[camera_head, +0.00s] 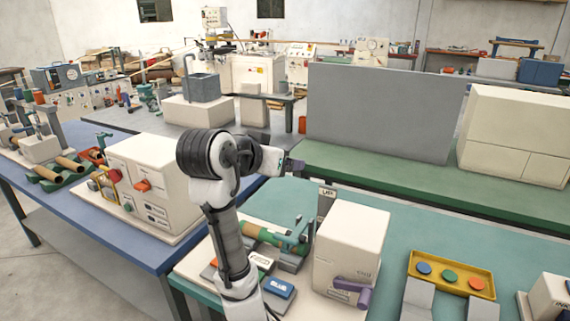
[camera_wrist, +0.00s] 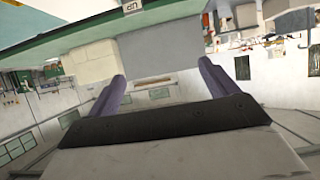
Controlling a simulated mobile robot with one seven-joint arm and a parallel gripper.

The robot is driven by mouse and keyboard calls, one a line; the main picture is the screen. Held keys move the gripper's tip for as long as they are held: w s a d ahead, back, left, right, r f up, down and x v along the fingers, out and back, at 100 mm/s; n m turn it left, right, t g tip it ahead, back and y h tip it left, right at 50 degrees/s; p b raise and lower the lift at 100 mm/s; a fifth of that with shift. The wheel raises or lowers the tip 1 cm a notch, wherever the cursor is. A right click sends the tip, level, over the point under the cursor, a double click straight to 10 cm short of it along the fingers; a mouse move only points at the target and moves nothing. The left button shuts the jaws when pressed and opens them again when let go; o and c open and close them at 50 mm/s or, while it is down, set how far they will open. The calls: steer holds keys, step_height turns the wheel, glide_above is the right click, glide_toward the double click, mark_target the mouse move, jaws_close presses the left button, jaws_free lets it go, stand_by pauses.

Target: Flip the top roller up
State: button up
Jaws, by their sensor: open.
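The spiral winder stands on the teal table, with a cream housing (camera_head: 350,245), a purple crank (camera_head: 352,290) and a grey sign reading UP (camera_head: 326,199). Green and tan roller parts (camera_head: 262,236) lie left of the housing, with a teal bracket (camera_head: 297,238) beside them. My arm partly covers this area, and I cannot tell clearly which part is the top roller. My gripper (camera_head: 296,165) is above and behind the winder, apart from it. In the wrist view its purple fingers (camera_wrist: 162,72) are spread with nothing between them. The UP sign (camera_wrist: 131,6) shows upside down there.
A blue table (camera_head: 130,240) with a cream control box (camera_head: 152,190) is at left. A green bench (camera_head: 400,175) carries a tall grey panel (camera_head: 385,110) behind the winder. A yellow tray (camera_head: 450,272) with coloured discs lies right of the winder. Blue blocks (camera_head: 278,287) lie in front.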

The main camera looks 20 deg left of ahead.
steer(key=shift+v, duration=1.6)
